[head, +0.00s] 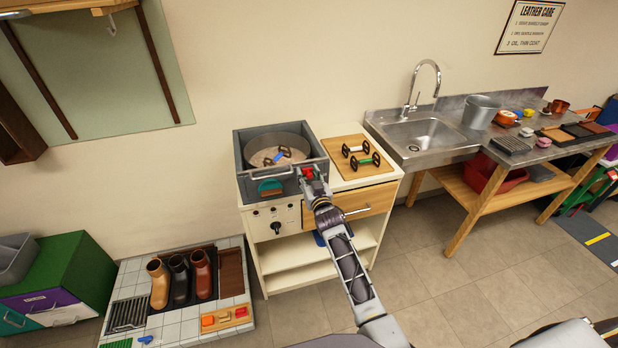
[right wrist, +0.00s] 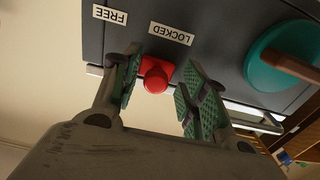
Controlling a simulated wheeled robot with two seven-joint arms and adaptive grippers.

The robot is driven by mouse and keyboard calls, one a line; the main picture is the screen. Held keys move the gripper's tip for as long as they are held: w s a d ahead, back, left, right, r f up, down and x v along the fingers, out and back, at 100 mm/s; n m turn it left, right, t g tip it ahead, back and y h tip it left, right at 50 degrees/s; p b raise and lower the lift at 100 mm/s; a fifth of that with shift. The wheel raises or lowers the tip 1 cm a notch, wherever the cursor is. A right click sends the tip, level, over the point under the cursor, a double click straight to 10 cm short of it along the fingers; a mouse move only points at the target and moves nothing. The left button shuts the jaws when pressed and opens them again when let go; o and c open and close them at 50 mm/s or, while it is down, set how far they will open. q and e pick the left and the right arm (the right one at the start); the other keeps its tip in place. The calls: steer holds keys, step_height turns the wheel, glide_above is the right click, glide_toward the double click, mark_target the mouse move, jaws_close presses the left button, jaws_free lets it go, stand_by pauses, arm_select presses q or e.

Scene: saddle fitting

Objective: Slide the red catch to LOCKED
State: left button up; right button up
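The red catch (head: 307,172) is on the front right of the grey box on top of the cream cabinet. In the right wrist view its round red knob (right wrist: 155,78) lies beneath the LOCKED label (right wrist: 171,33), with the FREE label (right wrist: 110,14) off to the left. My right gripper (head: 311,180) is at the catch. My left gripper is not in view.
The grey box (head: 239,160) holds a round pan (head: 292,142) with a blue-handled tool. A teal disc (right wrist: 290,55) sits on the box front beside the catch.

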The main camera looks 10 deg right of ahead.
steer(key=s, duration=1.2)
steer(key=shift+d, duration=0.2)
stand_by(0.5)
steer(key=shift+f, duration=0.1)
stand_by(0.4)
steer(key=s+a+f+g, duration=0.15)
steer(key=s+f, duration=0.25)
steer(key=f, duration=0.7)
steer(key=s+f+n+g, duration=0.1)
steer(key=s+f+g, duration=0.2)
steer(key=f, duration=0.8)
steer(key=s+f+g, duration=0.2)
steer(key=s+f, duration=0.2)
steer(key=f, duration=0.6)
steer(key=s+d+f+g, duration=0.2)
steer(key=s+f+g, duration=0.3)
steer(key=s+f, duration=1.1)
steer(key=s+d+f+g, duration=0.1)
steer(key=s+f, duration=0.3)
steer(key=s, duration=0.5)
steer(key=s+d+f+g, duration=0.2)
steer(key=s+d+f, duration=0.2)
steer(key=s, duration=0.5)
steer(key=s+d+f+n+g, duration=0.1)
steer(key=s+d+f+g, duration=0.1)
steer(key=s+f, duration=0.3)
steer(key=s, duration=0.4)
steer(key=shift+s+d+f+h, duration=0.15)
steer(key=shift+s+f+h, duration=0.1)
steer(key=shift+s+h, duration=0.1)
